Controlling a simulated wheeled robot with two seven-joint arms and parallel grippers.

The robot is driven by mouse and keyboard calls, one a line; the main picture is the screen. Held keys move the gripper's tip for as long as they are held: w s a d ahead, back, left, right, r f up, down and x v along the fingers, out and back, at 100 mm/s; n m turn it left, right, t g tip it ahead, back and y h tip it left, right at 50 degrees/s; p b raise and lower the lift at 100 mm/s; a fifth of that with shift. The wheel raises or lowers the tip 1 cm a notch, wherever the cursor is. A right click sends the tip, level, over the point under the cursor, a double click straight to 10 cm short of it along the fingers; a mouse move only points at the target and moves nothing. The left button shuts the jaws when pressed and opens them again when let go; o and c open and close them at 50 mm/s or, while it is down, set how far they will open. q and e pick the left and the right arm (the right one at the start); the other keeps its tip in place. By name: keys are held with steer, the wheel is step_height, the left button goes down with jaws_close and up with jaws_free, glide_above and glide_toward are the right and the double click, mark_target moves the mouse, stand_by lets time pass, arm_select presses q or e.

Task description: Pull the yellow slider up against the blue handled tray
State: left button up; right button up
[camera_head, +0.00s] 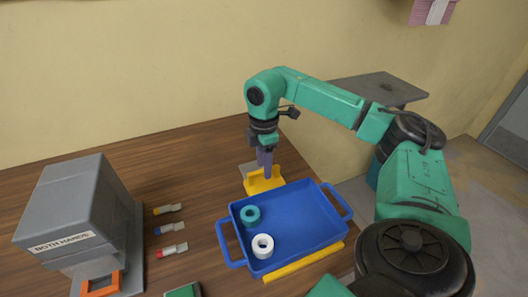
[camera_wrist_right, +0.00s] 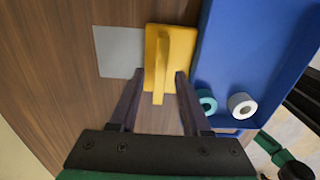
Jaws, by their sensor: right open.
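The yellow slider (camera_head: 266,183) lies on the wooden table at the far left edge of the blue handled tray (camera_head: 290,262). In the right wrist view, the slider (camera_wrist_right: 183,45) has a raised bar, and its right edge runs along the tray wall (camera_wrist_right: 207,30). They look touching or nearly so; I cannot tell which. My right gripper (camera_head: 265,160) points down at the slider. In the wrist view the gripper (camera_wrist_right: 158,78) is open, with one finger on each side of the bar. The slider's far side is partly hidden by the fingers in the head view. My left gripper is out of view.
A teal roll (camera_head: 250,214) and a white roll (camera_head: 263,246) stand in the tray. A yellow strip (camera_head: 305,262) lies along its near side. A grey patch (camera_wrist_right: 119,52) lies left of the slider. A grey machine (camera_head: 75,205) and several small coloured-ended pieces (camera_head: 170,229) are at left.

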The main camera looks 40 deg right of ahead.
step_height(320, 180, up, 14)
steer(key=p, duration=0.4)
steer(key=shift+r, duration=0.15)
